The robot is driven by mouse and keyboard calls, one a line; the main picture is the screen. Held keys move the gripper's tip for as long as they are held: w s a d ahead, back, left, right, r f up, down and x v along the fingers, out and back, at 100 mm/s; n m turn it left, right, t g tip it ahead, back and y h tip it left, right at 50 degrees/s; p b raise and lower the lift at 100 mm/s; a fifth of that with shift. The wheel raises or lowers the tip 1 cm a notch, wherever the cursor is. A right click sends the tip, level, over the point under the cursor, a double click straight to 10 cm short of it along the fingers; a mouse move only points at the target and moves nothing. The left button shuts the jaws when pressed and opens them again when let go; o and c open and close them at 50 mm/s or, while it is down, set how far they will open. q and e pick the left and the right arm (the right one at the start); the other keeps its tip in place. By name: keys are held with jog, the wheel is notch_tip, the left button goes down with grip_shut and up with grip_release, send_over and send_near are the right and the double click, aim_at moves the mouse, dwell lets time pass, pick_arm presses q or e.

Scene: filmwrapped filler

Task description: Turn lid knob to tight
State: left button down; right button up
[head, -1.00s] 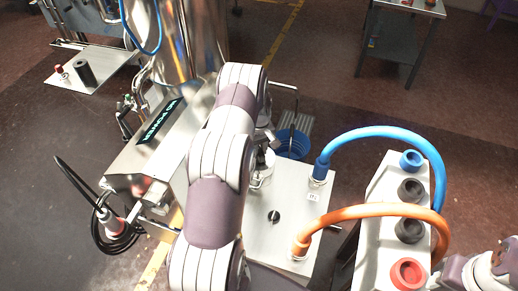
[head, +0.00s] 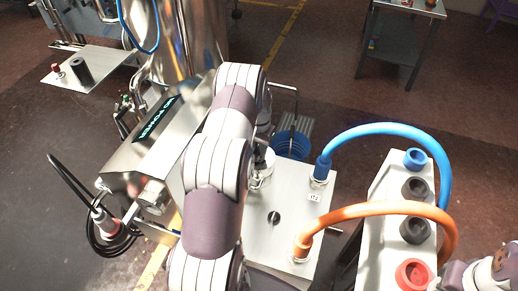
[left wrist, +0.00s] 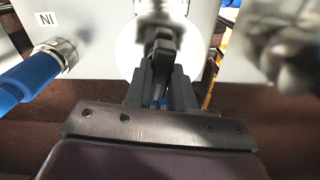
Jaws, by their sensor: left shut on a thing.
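The lid (left wrist: 128,48) shows in the left wrist view as a pale round surface behind my left gripper (left wrist: 161,55). My left gripper is shut on the dark lid knob (left wrist: 160,33), which stands up from that surface between the fingers. Fingers and glare hide part of the knob, and I cannot read its tight mark or angle. In the head view, my left arm covers most of this spot. A small pale round part (head: 264,172) shows just beside the arm. My right gripper is not seen; only part of my right arm shows at the lower right.
A metal plate (head: 283,228) carries a blue hose (head: 385,130) and an orange hose (head: 385,211). They arch to a block (head: 386,238) with coloured ports at right. A steel box (head: 150,150) stands left of my arm. A blue coil (head: 293,143) lies behind the plate.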

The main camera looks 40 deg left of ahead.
aim_at(258, 150)
pick_arm(q)
jog(key=m, duration=0.3)
jog(key=shift+m, duration=0.3)
jog(key=shift+r+m+b, duration=0.1)
jog(key=shift+m+b, duration=0.35)
jog(key=shift+m, duration=1.35)
jog(key=c, duration=1)
grip_release()
jog(key=shift+o, duration=0.2)
jog(key=shift+s, duration=0.1)
jog(key=shift+r, duration=0.25)
notch_tip(258, 150, up, 12)
jog(key=shift+r+b, duration=0.15)
jog(key=shift+b, duration=0.2)
